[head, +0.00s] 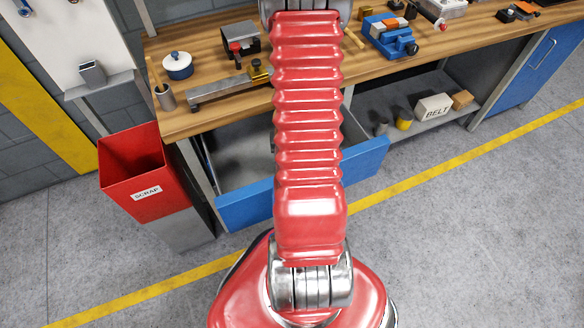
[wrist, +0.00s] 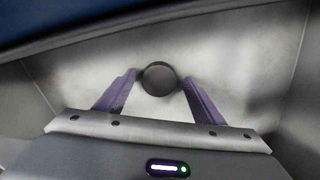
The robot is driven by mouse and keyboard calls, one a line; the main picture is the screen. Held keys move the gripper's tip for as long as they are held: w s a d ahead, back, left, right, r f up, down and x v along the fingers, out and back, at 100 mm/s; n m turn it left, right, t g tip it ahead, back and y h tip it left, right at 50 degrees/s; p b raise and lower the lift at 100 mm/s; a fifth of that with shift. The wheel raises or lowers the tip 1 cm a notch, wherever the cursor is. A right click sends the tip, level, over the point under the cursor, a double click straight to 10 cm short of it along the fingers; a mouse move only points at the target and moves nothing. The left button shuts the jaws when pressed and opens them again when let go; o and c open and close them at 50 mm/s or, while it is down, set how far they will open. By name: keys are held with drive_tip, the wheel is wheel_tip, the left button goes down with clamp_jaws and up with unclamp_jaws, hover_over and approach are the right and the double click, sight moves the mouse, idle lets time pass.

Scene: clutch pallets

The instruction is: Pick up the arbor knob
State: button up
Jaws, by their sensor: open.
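A dark round piece, apparently the arbor knob (wrist: 159,79), shows in the wrist view on the pale floor of a metal-walled drawer (wrist: 225,62). My gripper (wrist: 158,82) is open, with one purple finger on each side of the knob. A narrow gap shows between the knob and each finger. I cannot tell how far below the fingertips the knob lies. In the head view, the open drawer with its blue front (head: 245,203) sits under the bench. My red arm hides its middle, and neither my gripper nor the knob shows there.
A red scrap bin (head: 145,180) stands left of the drawer. A low shelf with a BELT box (head: 433,107) is to the right.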

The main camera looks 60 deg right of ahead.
drive_tip(key=c, duration=1.1)
drive_tip(key=shift+c, duration=0.2)
wheel_tip(320, 180, up, 10)
idle(0.6)
idle(0.4)
